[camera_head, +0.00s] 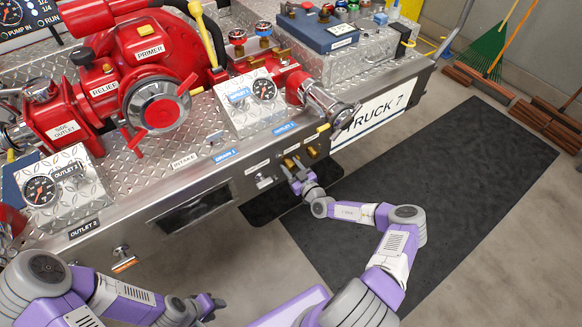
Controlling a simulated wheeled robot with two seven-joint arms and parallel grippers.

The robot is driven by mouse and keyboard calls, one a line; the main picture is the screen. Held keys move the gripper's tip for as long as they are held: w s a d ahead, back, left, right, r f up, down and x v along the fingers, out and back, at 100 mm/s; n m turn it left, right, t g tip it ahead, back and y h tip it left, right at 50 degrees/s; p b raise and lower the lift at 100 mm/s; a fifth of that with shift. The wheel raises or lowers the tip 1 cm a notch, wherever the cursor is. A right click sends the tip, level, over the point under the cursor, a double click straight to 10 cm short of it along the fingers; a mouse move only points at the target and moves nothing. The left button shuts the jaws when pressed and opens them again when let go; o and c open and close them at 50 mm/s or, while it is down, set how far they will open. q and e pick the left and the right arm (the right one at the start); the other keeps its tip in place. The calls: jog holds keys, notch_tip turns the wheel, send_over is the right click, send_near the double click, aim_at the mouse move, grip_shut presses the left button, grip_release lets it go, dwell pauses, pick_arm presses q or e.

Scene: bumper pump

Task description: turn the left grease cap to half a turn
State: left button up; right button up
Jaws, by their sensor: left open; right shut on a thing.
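Two small brass grease caps stick out of the front panel of the bumper, below the outlet labels. My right gripper (294,170) reaches up to the left grease cap (289,162) and is shut on it; its fingers and wrist hide part of the cap. The cap's angle is too small to read. The right grease cap (313,152) sits just beside it, free. My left gripper (214,304) is open and empty, low in the picture, well away from the panel.
The diamond-plate bumper carries a large red pump (158,104) and a gauge box (250,100) above the caps. A drain handle (124,260) juts from the panel at the left. A dark mat (450,180) covers open floor at the right.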

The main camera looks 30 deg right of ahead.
aim_at(293, 170)
jog(key=o, duration=1)
jog(key=shift+o, duration=0.2)
jog(key=s+p, duration=0.1)
jog(key=s, duration=0.2)
jog(key=s+p, duration=0.1)
jog(key=s, duration=0.2)
jog(key=shift+s+d, duration=0.2)
jog(key=shift+s, duration=0.65)
